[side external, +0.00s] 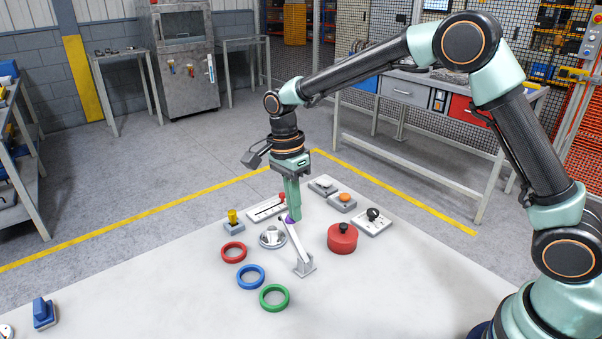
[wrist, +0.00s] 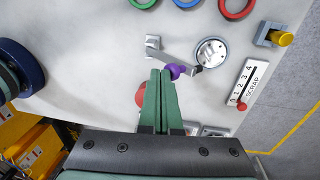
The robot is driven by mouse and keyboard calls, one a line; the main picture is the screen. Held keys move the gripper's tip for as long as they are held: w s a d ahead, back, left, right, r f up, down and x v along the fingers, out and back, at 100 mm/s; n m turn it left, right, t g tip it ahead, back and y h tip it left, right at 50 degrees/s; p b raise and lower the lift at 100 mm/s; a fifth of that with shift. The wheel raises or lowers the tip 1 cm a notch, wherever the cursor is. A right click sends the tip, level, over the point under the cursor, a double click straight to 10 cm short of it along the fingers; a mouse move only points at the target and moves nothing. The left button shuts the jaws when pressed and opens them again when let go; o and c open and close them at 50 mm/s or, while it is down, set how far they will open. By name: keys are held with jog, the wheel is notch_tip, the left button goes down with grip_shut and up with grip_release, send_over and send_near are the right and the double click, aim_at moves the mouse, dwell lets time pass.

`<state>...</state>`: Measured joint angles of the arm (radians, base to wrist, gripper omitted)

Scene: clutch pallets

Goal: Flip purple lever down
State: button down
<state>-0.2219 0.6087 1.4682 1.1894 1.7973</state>
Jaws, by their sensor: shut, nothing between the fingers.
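The purple lever has a pale grey arm (side external: 297,244) rising at a tilt from a small grey bracket (side external: 304,266) on the white table. Its purple knob (side external: 289,219) is at the arm's raised end, and it also shows in the wrist view (wrist: 177,71). My gripper (side external: 295,217) points down with its green fingers together and empty. In the wrist view the fingertips (wrist: 160,73) are right beside the knob, on its left. In the side view they partly hide it. I cannot tell whether they touch.
A silver dial (side external: 272,238) and a red knobbed cylinder (side external: 342,239) flank the lever. A slider panel (wrist: 249,84), an orange button (side external: 344,197) and a black-knobbed box (side external: 372,220) stand behind. Red (side external: 233,253), blue (side external: 251,277) and green (side external: 274,298) rings lie at the front left.

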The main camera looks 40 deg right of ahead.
jog(key=shift+w+f+g, duration=0.3)
jog(key=shift+w, duration=0.35)
jog(key=w+f, duration=0.1)
jog(key=w, duration=0.1)
jog(key=w+f, duration=0.1)
jog(key=w, duration=0.1)
jog(key=shift+f, duration=0.3)
jog(key=shift+w+f, duration=0.85)
jog(key=shift+f, duration=0.15)
jog(key=shift+w+f, duration=0.3)
jog(key=shift+f, duration=0.2)
jog(key=shift+f, duration=0.2)
jog(key=shift+r, duration=0.1)
notch_tip(320, 180, up, 12)
jog(key=w, duration=0.2)
jog(key=shift+a+r, duration=0.2)
